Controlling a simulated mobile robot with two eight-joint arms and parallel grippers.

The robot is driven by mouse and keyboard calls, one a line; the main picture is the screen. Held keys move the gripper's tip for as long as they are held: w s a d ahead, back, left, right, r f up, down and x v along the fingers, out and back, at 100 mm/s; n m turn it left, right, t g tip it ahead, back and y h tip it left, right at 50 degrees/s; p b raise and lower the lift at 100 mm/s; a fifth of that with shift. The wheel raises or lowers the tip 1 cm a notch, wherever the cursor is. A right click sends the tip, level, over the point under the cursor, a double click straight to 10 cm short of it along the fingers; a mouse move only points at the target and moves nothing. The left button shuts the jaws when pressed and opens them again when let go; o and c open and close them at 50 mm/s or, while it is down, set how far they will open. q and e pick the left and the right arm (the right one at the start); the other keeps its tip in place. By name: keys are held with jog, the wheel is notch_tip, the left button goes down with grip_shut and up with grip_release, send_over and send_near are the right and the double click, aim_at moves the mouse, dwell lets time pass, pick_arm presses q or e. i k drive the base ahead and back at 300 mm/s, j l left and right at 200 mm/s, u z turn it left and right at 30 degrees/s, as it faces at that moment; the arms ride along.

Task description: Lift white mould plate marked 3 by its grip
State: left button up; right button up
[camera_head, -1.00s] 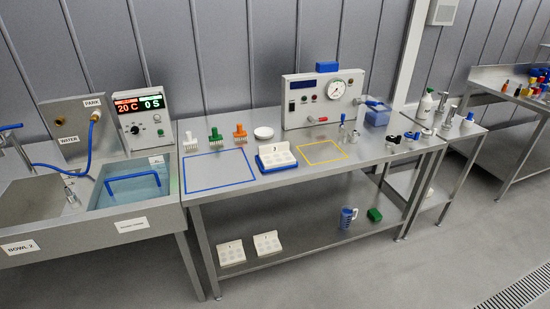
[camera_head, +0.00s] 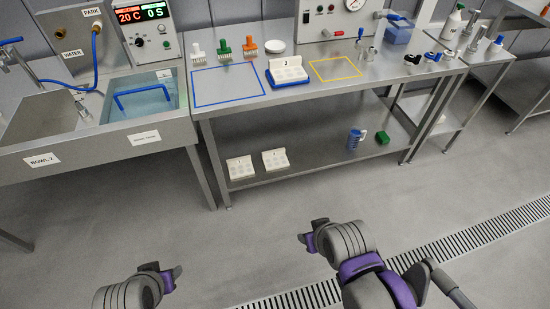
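The white mould plate marked 3 (camera_head: 289,75) sits in a blue holder (camera_head: 290,84) on the steel bench. Its raised back part bears the 3 and faces me. My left gripper (camera_head: 168,268) is low in the picture, over the floor in front of the bench, empty, with its fingers apart. My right gripper (camera_head: 309,231) is also over the floor, right of the left one, empty, with its fingers apart. Both are well short of the plate and touch nothing.
A blue-outlined square (camera_head: 228,85) and a yellow-outlined square (camera_head: 335,69) flank the holder, both empty. White, green and orange pronged tools (camera_head: 224,50) and a white round dish (camera_head: 275,46) stand behind. Two white plates (camera_head: 240,168) lie on the lower shelf. A sink (camera_head: 140,100) is left.

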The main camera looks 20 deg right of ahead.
aim_at(290, 70)
jog(key=i+l, duration=0.25)
jog(key=i, duration=0.2)
jog(key=i+l, duration=0.2)
jog(key=i, duration=0.2)
jog(key=i+l, duration=0.25)
jog(key=i, duration=0.2)
jog(key=i+l, duration=0.2)
jog(key=i, duration=0.25)
jog(key=i+l, duration=0.25)
jog(key=i, duration=0.15)
jog(key=z, duration=0.05)
